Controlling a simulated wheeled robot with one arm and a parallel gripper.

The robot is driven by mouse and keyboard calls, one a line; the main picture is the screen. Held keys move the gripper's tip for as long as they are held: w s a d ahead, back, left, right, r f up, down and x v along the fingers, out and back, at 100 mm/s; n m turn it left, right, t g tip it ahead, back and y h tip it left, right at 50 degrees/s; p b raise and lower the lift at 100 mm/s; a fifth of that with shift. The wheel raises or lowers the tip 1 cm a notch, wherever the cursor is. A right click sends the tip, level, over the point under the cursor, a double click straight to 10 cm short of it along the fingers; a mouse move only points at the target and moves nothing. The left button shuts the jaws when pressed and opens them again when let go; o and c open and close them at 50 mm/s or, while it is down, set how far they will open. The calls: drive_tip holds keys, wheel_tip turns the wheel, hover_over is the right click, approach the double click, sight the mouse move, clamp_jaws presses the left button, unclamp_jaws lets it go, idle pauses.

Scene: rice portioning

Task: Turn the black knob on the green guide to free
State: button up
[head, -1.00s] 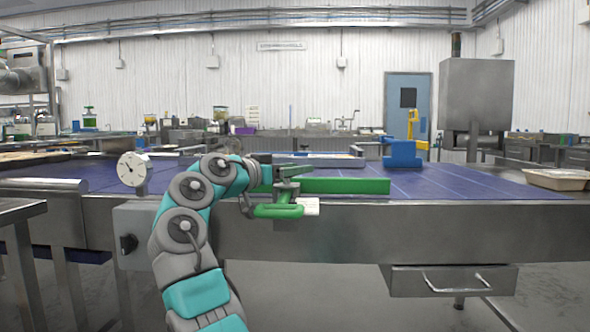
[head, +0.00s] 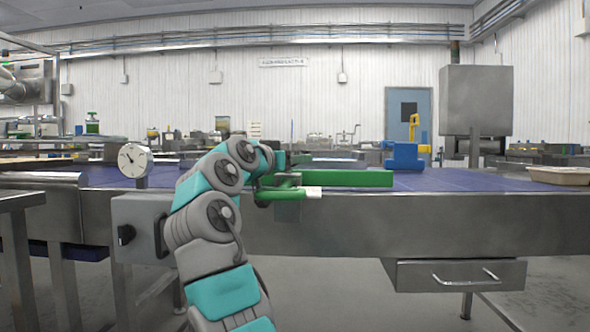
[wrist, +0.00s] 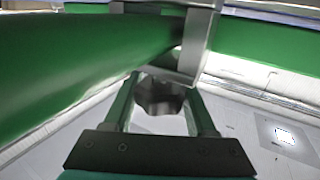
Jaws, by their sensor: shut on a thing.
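The green guide (head: 350,178) runs along the near edge of the blue belt in the head view, and its large green bars (wrist: 75,70) fill the top of the wrist view. A grey metal bracket (wrist: 197,45) joins them. The black knob (wrist: 160,96) sits under the guide, small and dark with a lobed edge. My gripper (wrist: 163,100) has one finger on each side of the knob and is shut on it. In the head view the knob is hidden behind my wrist and the green parts. The knob's setting cannot be read.
The blue belt (head: 460,184) lies behind the guide. A dial gauge (head: 134,160) and a grey switch box (head: 140,230) are left of my arm. A drawer (head: 458,274) hangs below the table at right. A blue block (head: 404,157) stands on the belt.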

sight(287, 184)
drive_tip(key=o, duration=1.4)
drive_tip(key=shift+c, duration=0.2)
drive_tip(key=v, duration=0.8)
drive_tip(key=shift+d, duration=0.1)
